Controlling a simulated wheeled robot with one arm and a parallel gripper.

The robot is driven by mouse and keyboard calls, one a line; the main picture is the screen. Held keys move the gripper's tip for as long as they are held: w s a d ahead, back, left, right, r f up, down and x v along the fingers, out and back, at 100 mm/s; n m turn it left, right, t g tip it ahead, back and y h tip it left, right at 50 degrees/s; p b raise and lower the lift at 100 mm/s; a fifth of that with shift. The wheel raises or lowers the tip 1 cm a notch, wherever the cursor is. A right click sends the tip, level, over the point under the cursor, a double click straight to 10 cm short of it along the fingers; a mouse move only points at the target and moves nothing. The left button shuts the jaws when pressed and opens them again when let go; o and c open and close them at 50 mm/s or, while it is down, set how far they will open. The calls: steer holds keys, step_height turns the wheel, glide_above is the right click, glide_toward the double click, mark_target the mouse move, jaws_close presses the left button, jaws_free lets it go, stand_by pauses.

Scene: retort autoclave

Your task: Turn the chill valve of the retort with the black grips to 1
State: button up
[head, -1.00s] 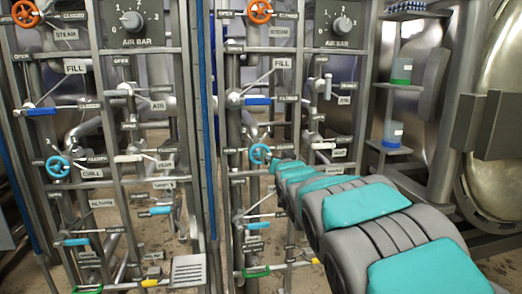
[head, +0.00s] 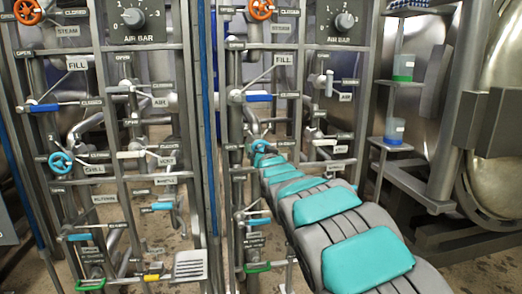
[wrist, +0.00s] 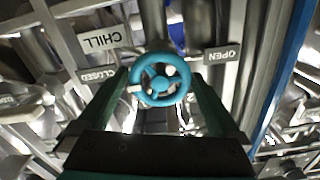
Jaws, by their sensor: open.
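A blue chill handwheel (wrist: 161,101) sits in the middle of the wrist view, between the two fingers of my gripper (wrist: 160,80). My gripper is open, one finger at each side of the wheel; contact cannot be told. A CHILL plate (wrist: 102,39) appears upside down, with a CLOSED plate (wrist: 98,75) left and an OPEN plate (wrist: 222,55) right. In the head view my arm reaches to this wheel (head: 260,146) on the right panel and hides part of it. The left panel has a similar blue chill wheel (head: 60,162). I cannot make out black grips or the wheel's number.
Pipes and levers crowd both panels, including a blue fill lever (head: 258,98) above the wheel. Orange steam wheels (head: 261,9) are at the top. A shelf post with cups (head: 394,130) and a large round metal door (head: 500,110) stand right.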

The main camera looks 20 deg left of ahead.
steer(key=shift+w+a, duration=0.15)
steer(key=shift+w, duration=0.15)
steer(key=c, duration=1.1)
